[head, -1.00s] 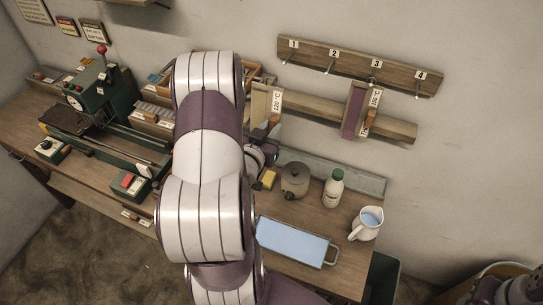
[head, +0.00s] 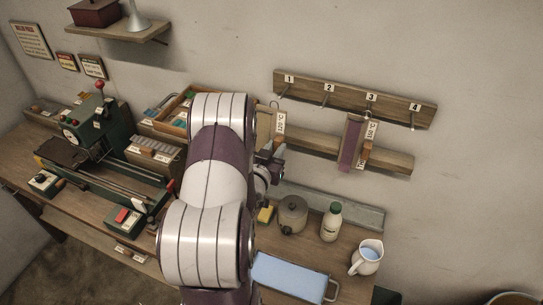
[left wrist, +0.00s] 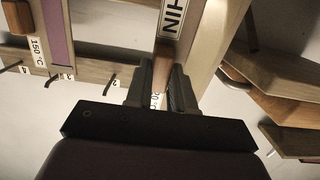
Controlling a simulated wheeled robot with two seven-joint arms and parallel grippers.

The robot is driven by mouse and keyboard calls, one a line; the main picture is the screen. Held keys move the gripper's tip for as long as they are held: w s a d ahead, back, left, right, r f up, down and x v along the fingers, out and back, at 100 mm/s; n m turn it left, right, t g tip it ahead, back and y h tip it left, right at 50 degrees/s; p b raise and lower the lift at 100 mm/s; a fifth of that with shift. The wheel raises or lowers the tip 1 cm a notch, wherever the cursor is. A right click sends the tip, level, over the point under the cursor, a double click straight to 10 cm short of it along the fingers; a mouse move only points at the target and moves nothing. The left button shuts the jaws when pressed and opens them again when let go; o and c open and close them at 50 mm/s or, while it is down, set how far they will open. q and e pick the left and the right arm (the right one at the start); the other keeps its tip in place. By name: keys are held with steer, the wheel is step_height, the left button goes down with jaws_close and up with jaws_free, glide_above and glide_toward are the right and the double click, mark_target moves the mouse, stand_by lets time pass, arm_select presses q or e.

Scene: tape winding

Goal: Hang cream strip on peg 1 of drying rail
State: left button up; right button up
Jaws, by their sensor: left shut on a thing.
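The cream strip (head: 264,127) hangs upright below and slightly left of peg 1 (head: 284,92) in the head view, with a 120 °C label beside it. A small hook shows at its top, close to the peg; I cannot tell whether they touch. My left gripper (head: 272,160) is shut on the strip's wooden grip, low on the strip. In the left wrist view the fingers (left wrist: 160,82) close around this grip, and the cream strip (left wrist: 212,40) rises beyond it. The drying rail (head: 350,99) has numbered pegs. My right gripper is out of view.
A purple strip (head: 350,146) with a 150 °C label hangs under peg 3. A lower wooden bar (head: 318,148) runs behind the strips. Pegs 2 and 4 are bare. A pot (head: 292,214), bottle (head: 331,222), jug (head: 367,257) and blue tray (head: 290,276) stand below.

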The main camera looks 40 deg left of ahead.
arm_select(q)
steer(key=shift+b+x, duration=0.3)
steer(key=shift+x, duration=1.85)
steer(key=shift+b+x, duration=0.95)
steer(key=shift+x, duration=0.3)
steer(key=shift+f, duration=0.15)
steer(key=o, duration=1)
steer(key=shift+s+d, duration=0.1)
